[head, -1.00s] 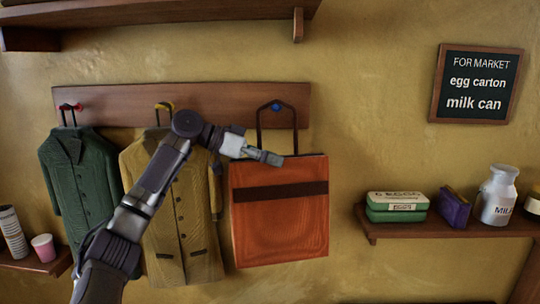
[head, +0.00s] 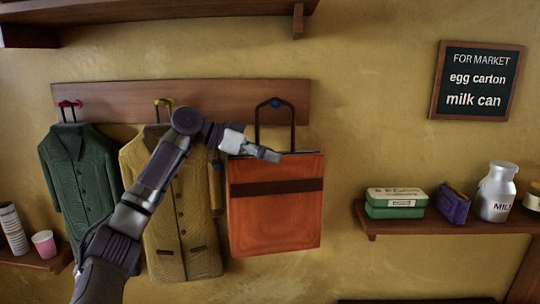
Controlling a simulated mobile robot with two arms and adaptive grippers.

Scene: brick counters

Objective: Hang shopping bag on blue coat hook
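The orange shopping bag (head: 275,220) with a dark band hangs upright against the wall below the blue coat hook (head: 276,103). Its dark handle (head: 258,125) arches up around the hook, and the hook shows just under the top of the arch. Whether the handle bears on the hook is too small to tell. My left gripper (head: 267,154) is at the bag's top edge, between the handle's two sides. Its fingers look close together, but whether they grip the bag's edge is unclear. My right gripper is out of view.
A green coat (head: 80,185) hangs on the red hook (head: 70,104) and a mustard coat (head: 180,215) on the yellow hook (head: 163,102). The right shelf (head: 390,224) holds an egg carton (head: 396,203), a purple pouch (head: 453,204) and a milk can (head: 496,192).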

